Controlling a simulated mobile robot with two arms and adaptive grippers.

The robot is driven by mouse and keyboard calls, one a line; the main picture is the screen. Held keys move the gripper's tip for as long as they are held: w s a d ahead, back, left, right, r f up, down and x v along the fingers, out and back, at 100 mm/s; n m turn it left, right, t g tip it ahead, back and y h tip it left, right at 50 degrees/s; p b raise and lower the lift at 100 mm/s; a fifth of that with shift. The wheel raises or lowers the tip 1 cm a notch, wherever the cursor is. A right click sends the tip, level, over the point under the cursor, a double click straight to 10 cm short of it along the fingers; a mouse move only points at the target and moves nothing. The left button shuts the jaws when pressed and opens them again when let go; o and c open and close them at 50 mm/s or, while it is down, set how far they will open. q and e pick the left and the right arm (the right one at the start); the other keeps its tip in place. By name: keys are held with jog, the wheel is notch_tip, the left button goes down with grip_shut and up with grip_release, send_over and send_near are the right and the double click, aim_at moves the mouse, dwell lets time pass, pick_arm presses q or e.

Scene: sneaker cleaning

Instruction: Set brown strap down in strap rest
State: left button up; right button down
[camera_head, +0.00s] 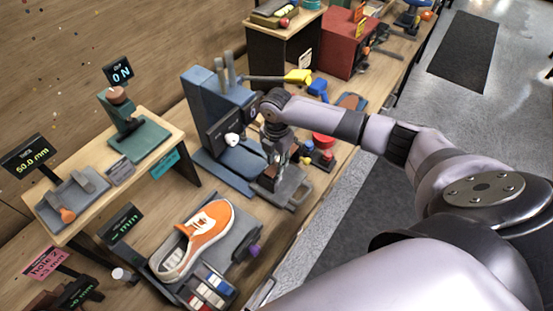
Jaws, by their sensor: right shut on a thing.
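My right gripper (279,158) points down over a small grey tray (296,196) near the front edge of the bench, which looks like the strap rest. It is shut on a small brownish thing (269,173), which looks like the brown strap. The gripper hides much of it, and I cannot tell whether it touches the tray. My left gripper is not in view.
A blue-grey press-like machine (205,105) stands just left of my gripper. An orange sneaker (208,236) lies on a grey stand at the front. Small red and yellow parts (323,141) sit to the right. A raised wooden shelf (182,150) carries gauges.

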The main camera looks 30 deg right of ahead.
jog(key=shift+f, duration=0.35)
jog(key=c, duration=1.2)
grip_release()
jog(key=shift+r, duration=0.1)
notch_tip(320, 180, up, 7)
jog(key=shift+r, duration=0.2)
